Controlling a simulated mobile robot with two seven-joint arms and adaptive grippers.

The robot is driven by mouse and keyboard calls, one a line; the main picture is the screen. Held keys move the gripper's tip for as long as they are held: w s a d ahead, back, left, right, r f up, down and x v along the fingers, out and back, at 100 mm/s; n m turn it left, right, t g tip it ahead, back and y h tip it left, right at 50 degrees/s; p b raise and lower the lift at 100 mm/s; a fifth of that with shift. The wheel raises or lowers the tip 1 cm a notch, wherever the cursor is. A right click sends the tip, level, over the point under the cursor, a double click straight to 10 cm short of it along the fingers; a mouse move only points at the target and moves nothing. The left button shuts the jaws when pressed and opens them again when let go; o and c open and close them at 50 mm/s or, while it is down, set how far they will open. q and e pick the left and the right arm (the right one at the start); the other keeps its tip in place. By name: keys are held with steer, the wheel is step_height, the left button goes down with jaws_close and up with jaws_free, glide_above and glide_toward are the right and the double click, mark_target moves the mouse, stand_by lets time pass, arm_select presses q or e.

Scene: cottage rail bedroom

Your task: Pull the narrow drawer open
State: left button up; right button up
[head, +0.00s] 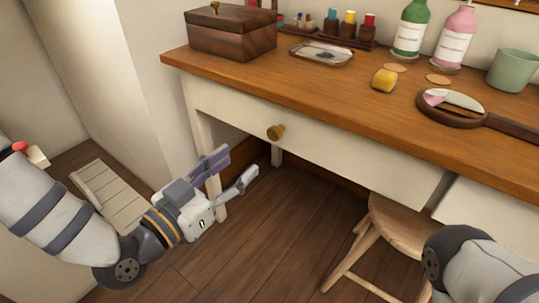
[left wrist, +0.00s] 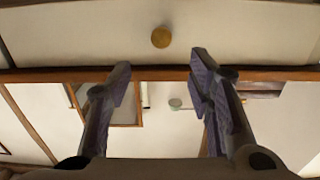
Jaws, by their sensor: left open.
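A cream drawer front (head: 340,153) with a round brass knob (head: 276,132) runs under the wooden tabletop. It looks closed. In the left wrist view the drawer front (left wrist: 240,35) fills the top, with the knob (left wrist: 161,37) near its middle. My left gripper (head: 240,163) is open and empty, below and slightly left of the knob, and not touching it. In the left wrist view its two fingers (left wrist: 162,65) are spread, with the knob ahead, between their lines. Of my right arm only a part shows at the lower right; its gripper is out of view.
A wooden stool (head: 400,222) stands under the desk at right, beside a second cream front (head: 490,222). On the desktop (head: 300,88) are a wooden box (head: 232,33), bottles, a hand mirror (head: 452,106) and a green cup (head: 511,70). Open floor lies before the knob.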

mark_target(272, 134)
arm_select(q)
steer(key=b+x, duration=0.2)
steer(key=x, duration=1)
steer(key=shift+w, duration=0.15)
steer(key=shift+c, duration=0.4)
jaws_close()
